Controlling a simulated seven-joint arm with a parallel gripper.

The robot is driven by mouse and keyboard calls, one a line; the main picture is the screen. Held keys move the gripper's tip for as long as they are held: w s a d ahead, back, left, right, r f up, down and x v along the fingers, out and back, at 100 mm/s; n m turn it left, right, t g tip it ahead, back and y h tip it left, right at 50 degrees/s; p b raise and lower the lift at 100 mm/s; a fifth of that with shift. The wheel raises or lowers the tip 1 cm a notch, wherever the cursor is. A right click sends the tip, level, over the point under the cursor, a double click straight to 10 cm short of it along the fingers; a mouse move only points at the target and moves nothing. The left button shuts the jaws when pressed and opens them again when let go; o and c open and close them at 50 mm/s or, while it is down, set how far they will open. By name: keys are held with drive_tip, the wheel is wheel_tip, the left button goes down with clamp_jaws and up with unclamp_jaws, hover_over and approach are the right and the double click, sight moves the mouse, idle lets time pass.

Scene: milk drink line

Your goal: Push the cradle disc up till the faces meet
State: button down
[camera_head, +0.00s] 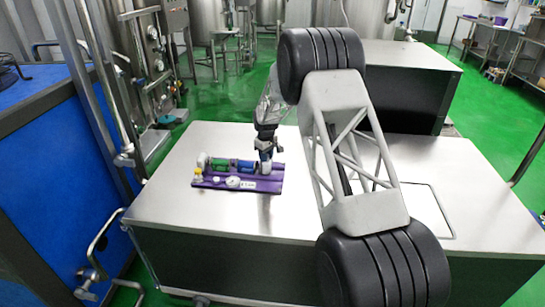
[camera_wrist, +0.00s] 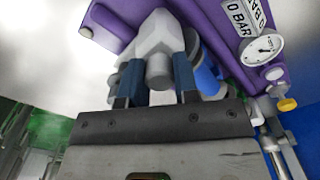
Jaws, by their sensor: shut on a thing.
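A purple fixture (camera_head: 210,184) lies on the steel table, with a row of green (camera_head: 222,165) and blue (camera_head: 246,167) cylindrical parts along it. My gripper (camera_head: 265,158) points down at the right end of this row. In the wrist view, the two dark blue fingers of my gripper (camera_wrist: 158,80) are shut on a light grey piece (camera_wrist: 158,40) with a rounded nose. A blue round part (camera_wrist: 207,75) with a pale rim is just right of the fingers, partly hidden. I cannot tell which part is the cradle disc or whether any faces touch.
A white gauge (camera_wrist: 262,48) sits on the purple fixture beside a "0 BAR" label (camera_wrist: 240,18). A yellow knob (camera_wrist: 287,104) is at its end. The steel table (camera_head: 205,144) is bare around the fixture. A second steel-topped bench (camera_head: 410,62) stands behind.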

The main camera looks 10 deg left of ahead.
drive_tip(key=a, duration=0.5)
drive_tip(key=c, duration=0.9)
unclamp_jaws()
drive_tip(key=shift+o, duration=0.2)
drive_tip(key=shift+d, duration=0.1)
drive_tip(key=shift+r, duration=0.1)
wheel_tip(320, 180, up, 8)
